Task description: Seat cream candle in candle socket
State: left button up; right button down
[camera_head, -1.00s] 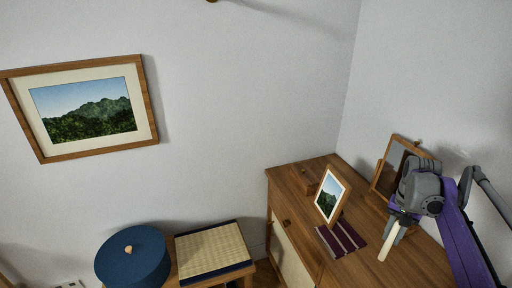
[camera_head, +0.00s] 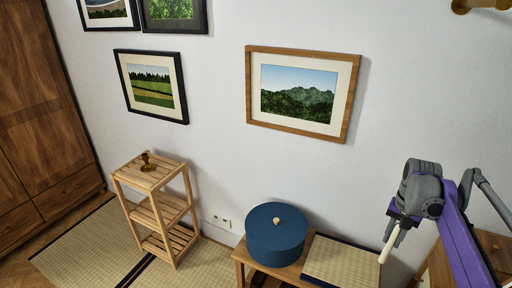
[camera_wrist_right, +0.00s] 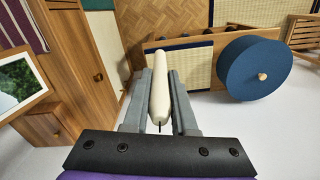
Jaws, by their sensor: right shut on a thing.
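My right gripper (camera_head: 398,222) is shut on the cream candle (camera_head: 390,244), which hangs tilted below it in front of the white wall. In the right wrist view the candle (camera_wrist_right: 159,88) lies between the two grey fingers (camera_wrist_right: 159,105), with its dark wick end toward the camera. A small brass candle holder (camera_head: 147,162), which looks like the candle socket, stands on top of the slatted wooden shelf (camera_head: 165,177) at the left, far from the gripper. My left gripper is not in view.
A round blue box (camera_head: 275,240) and a woven mat (camera_head: 345,262) are on a low wooden table between gripper and shelf. A wooden cabinet (camera_head: 435,268) stands at the lower right. Framed pictures hang on the wall. A tall wardrobe (camera_head: 45,110) stands at far left.

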aim_at(148, 167)
jog(key=i+j+u, duration=0.1)
jog(key=u, duration=1.35)
jog(key=i+l, duration=0.1)
jog(key=i, duration=0.5)
jog(key=i+l, duration=0.1)
jog(key=i, duration=0.45)
jog(key=i+l, duration=0.1)
jog(key=i, duration=0.5)
jog(key=i+u, duration=0.1)
jog(key=i, duration=0.45)
jog(key=i+l, duration=0.2)
jog(key=i, duration=0.4)
